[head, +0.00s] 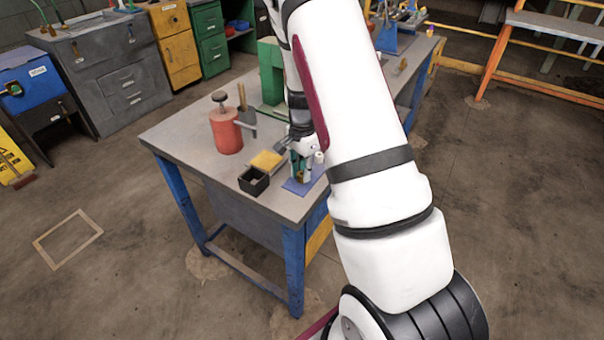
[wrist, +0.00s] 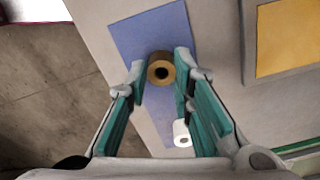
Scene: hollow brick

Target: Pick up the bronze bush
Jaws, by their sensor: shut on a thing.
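The bronze bush (wrist: 161,69) is a short tan-gold ring with a dark bore, seen nearly end-on in the wrist view. It is over the blue mat (wrist: 150,32), between the tips of my gripper (wrist: 162,76). The green fingers are shut on its left and right sides. I cannot tell whether it touches the mat. In the head view my gripper (head: 302,166) is low over the blue mat (head: 296,187) near the bench's front edge; the bush is not clear there.
A small white hollow cylinder (wrist: 182,134) stands close beside the right finger. The grey bench (head: 190,140) also holds a black open box (head: 253,181), a yellow pad (head: 267,161), a red canister (head: 226,130) and a green block (head: 271,72) behind.

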